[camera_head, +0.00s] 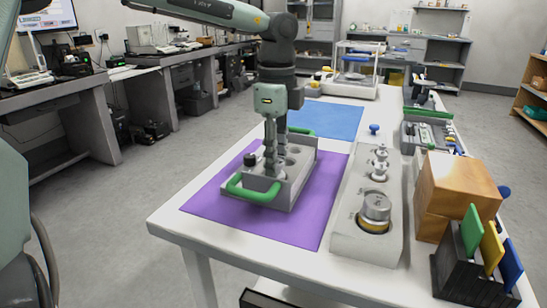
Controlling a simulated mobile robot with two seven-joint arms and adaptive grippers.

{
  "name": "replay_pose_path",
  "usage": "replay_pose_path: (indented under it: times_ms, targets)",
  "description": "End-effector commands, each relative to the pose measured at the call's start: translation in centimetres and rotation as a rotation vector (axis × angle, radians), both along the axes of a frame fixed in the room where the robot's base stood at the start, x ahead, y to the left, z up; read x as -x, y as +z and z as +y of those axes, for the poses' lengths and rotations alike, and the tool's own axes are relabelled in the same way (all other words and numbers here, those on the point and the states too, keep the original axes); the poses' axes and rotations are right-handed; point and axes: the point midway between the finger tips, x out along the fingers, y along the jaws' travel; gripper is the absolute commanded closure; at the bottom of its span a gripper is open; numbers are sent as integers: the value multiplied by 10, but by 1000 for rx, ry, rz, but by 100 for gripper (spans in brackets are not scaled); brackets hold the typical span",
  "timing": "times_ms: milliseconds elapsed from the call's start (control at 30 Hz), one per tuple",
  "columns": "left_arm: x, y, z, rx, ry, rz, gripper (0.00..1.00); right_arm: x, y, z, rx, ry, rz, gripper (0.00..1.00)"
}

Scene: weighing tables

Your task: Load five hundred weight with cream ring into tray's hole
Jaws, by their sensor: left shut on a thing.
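The grey tray (301,182) with green handles stands on a purple mat (313,224). It has several round holes, and a black-topped piece (250,159) sits at its left side. My left gripper (270,171) points straight down over the tray's middle. Its fingers are shut on a weight low at the tray's top face. The fingers hide most of this weight, so I cannot make out its ring or how deep it sits. My right gripper is not in view.
A pale weight stand (350,239) to the right holds a large silver weight (376,207) above a yellowish ring and smaller weights (380,165) behind. Wooden boxes (456,189) and a dark rack (463,277) with coloured plates stand farther right. A blue mat (334,121) lies behind the tray.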

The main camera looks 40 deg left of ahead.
Motion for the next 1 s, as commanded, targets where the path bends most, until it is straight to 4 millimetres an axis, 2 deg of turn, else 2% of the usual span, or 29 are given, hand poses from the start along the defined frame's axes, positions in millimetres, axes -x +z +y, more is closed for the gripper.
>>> replay_pose_path:
  times_ms: [367,400,433,800,867,900,1000]
  targets:
    - [-1,-2,0,0,-1,-3,100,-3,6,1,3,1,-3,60]
    - [0,-2,0,0,0,0,68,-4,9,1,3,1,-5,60]
    - [0,-2,0,0,0,0,64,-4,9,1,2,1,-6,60]
    - [0,0,0,0,0,0,64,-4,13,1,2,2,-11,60]
    - [0,3,0,0,0,0,64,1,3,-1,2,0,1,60]
    - [-1,7,0,-1,0,-3,64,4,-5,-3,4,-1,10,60]
    - [-1,27,0,-3,0,-7,64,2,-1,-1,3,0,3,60]
